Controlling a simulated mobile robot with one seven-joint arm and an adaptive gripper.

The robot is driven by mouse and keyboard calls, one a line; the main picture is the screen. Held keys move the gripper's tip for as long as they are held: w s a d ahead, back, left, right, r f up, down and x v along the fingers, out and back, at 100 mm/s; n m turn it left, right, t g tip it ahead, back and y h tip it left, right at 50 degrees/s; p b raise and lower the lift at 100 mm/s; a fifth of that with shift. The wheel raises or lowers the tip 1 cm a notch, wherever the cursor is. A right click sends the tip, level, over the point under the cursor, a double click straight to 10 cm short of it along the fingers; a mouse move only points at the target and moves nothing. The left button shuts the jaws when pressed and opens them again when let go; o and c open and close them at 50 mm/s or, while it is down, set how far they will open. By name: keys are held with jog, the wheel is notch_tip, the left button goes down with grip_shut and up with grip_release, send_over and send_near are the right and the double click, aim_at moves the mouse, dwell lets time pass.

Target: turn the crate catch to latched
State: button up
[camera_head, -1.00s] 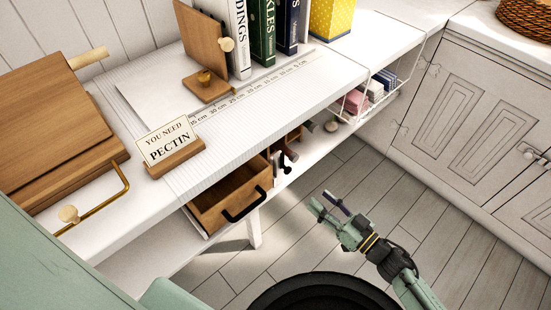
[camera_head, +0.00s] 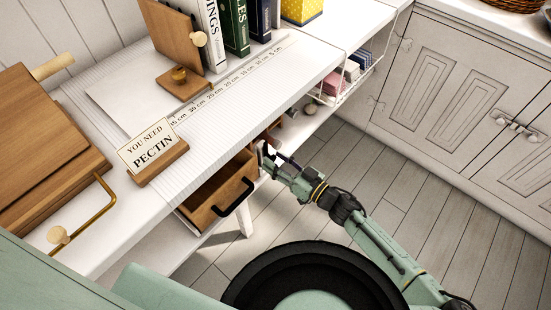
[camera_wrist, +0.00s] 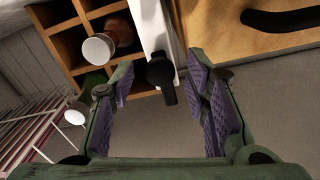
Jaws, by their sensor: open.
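In the wrist view, a black catch (camera_wrist: 161,74), a round hub with a short arm, sits on the end of a white upright panel (camera_wrist: 153,28). Its arm points down in the picture, towards me. My gripper (camera_wrist: 158,88) is open, with a purple-padded finger on either side of the catch and clear space between. No contact with the catch shows. In the head view, my gripper (camera_head: 274,160) is under the counter, just right of the open wooden drawer. The catch is hard to make out there, mostly hidden by my fingers.
The wooden drawer (camera_head: 222,188) with a black handle stands pulled out beside my gripper. A divided wooden rack (camera_wrist: 65,47) holding a white-capped bottle (camera_wrist: 98,48) lies left of the catch in the wrist view. A wire basket (camera_head: 347,80) hangs further right. Floor (camera_head: 300,222) is open.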

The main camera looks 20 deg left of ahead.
jog(key=shift+w+a, duration=0.1)
jog(key=shift+a, duration=0.25)
jog(key=shift+c, duration=0.2)
grip_shut()
